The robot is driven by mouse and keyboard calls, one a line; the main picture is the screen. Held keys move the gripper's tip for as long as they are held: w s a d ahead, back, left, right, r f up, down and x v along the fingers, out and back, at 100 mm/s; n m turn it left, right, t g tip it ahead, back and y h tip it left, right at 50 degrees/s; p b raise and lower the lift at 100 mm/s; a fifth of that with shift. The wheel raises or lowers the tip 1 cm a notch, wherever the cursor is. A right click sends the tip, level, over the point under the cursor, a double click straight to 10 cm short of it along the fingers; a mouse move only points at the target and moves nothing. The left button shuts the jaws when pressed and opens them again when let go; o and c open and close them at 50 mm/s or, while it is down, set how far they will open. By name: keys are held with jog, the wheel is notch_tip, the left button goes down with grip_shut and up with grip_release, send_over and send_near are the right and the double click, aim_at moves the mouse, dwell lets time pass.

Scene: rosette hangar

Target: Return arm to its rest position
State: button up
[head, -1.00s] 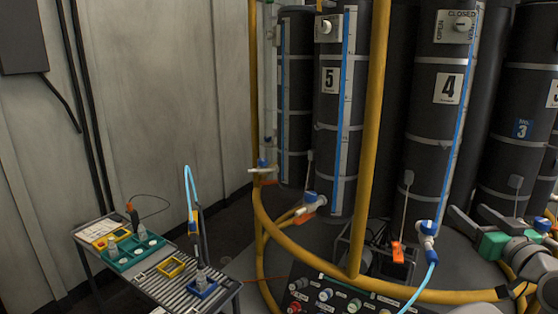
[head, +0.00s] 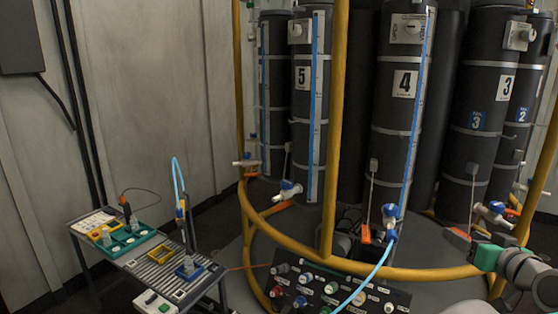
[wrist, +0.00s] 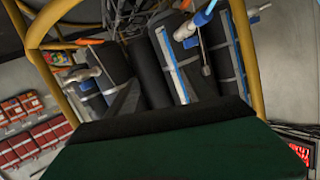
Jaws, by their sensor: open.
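My gripper (head: 472,243) is at the right edge of the head view, in front of the yellow rail and the lower ends of the dark columns. Its green body and a dark finger show there; my grey wrist runs off the right edge. The green palm fills the bottom of that view. The gripper appears clear of the columns, though the exact gap cannot be told.
A yellow rail (head: 410,272) rings the numbered dark columns (head: 397,110). A control panel (head: 338,292) with several knobs sits low in front. A blue hose (head: 372,275) hangs from a valve. A side table (head: 150,262) with trays stands left. Red boxes (wrist: 28,103) line shelves.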

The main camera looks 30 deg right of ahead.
jog(key=s+a+f+m+g+y, duration=0.2)
jog(key=s+a+f+m+g, duration=0.15)
jog(key=f, duration=0.45)
jog(key=s+a+f+m+g+y, duration=0.1)
jog(key=s+a+f+m+g, duration=0.1)
jog(key=s+f, duration=0.35)
jog(key=s+a+f+m+g+y, duration=0.2)
jog(key=a+f+g, duration=0.1)
jog(key=f, duration=0.7)
jog(key=w+a+f+g+y+p, duration=0.1)
jog(key=w+a+g+y, duration=0.2)
jog(key=a, duration=0.8)
jog(key=w+a+r+n+p, duration=0.1)
jog(key=w+a+r+n, duration=0.3)
jog(key=w+a, duration=0.3)
jog(key=w+a+r+n+t+p, duration=0.1)
jog(key=w+a+n, duration=0.5)
jog(key=a, duration=1)
jog(key=w+a+r+n+p, duration=0.2)
jog(key=w+a+r+n, duration=0.3)
jog(key=w+a, duration=0.4)
jog(key=shift+w+a+r+n, duration=0.35)
jog(key=shift+a+r, duration=0.45)
jog(key=shift+a, duration=0.35)
jog(key=shift+t, duration=0.25)
jog(key=shift+c, duration=0.3)
